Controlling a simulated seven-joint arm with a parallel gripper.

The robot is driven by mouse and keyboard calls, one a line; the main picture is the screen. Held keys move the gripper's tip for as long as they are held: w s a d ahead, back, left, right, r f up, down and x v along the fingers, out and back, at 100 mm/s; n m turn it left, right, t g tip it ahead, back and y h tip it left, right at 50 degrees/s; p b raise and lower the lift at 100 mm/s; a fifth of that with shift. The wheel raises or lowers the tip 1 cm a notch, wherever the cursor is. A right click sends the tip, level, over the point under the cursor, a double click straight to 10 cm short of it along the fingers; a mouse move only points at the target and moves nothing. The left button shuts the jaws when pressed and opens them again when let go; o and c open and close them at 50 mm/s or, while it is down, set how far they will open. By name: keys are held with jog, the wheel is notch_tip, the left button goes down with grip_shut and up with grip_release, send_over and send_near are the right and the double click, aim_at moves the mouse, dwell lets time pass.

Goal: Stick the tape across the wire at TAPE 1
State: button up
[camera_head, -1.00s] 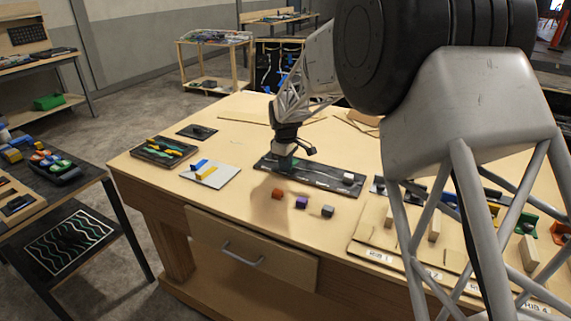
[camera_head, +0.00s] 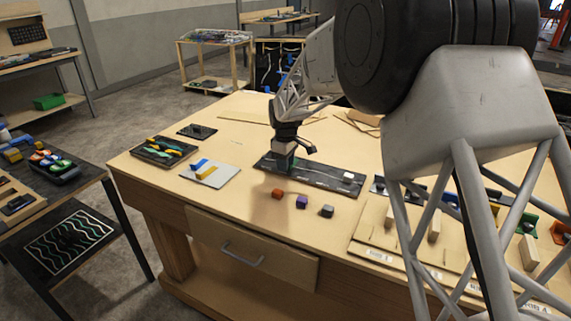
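My gripper (camera_head: 283,165) points down over the left end of a long dark board (camera_head: 318,181) on the wooden table. Its fingertips are close to the board's surface, and I cannot tell whether they touch it. They are small and dark here, so their opening and anything between them cannot be made out. A small white block (camera_head: 348,177) sits at the board's right end. A white card (camera_head: 224,180) left of the board carries a blue strip (camera_head: 199,164) and a yellow strip (camera_head: 207,172). The wire and the TAPE 1 label cannot be made out on the board.
Orange (camera_head: 277,194), purple (camera_head: 302,202) and grey (camera_head: 327,211) blocks stand in front of the board. A dark tray (camera_head: 150,157) holds yellow and teal wire-like pieces at the table's left. A small dark plate (camera_head: 197,131) lies behind. My arm covers much of the right side.

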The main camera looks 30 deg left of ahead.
jog(key=shift+r, duration=3.7)
jog(key=shift+d, duration=0.1)
jog(key=shift+d+r, duration=0.1)
jog(key=shift+d, duration=0.05)
jog(key=s+d+r+m, duration=0.3)
jog(key=s+d+r, duration=0.1)
jog(key=d, duration=0.8)
jog(key=s+d+r+m+t, duration=0.1)
jog(key=s+d+r+m, duration=0.25)
jog(key=d, duration=0.85)
jog(key=s+d+r+m, duration=0.2)
jog(key=s+d+r, duration=0.3)
jog(key=d, duration=0.7)
jog(key=s+d+f+m, duration=0.1)
jog(key=s+d+m, duration=0.2)
jog(key=s+d, duration=0.4)
jog(key=s+d+f+m+t, duration=0.1)
jog(key=s+d+f+m, duration=0.1)
jog(key=s+d, duration=0.5)
jog(key=s+d+f+m, duration=0.2)
jog(key=s+d+m, duration=0.2)
jog(key=s, duration=1)
jog(key=d, duration=0.3)
jog(key=shift+d+f+m+t, duration=0.2)
jog(key=shift+d+m+t, duration=0.05)
jog(key=shift+m+t, duration=0.1)
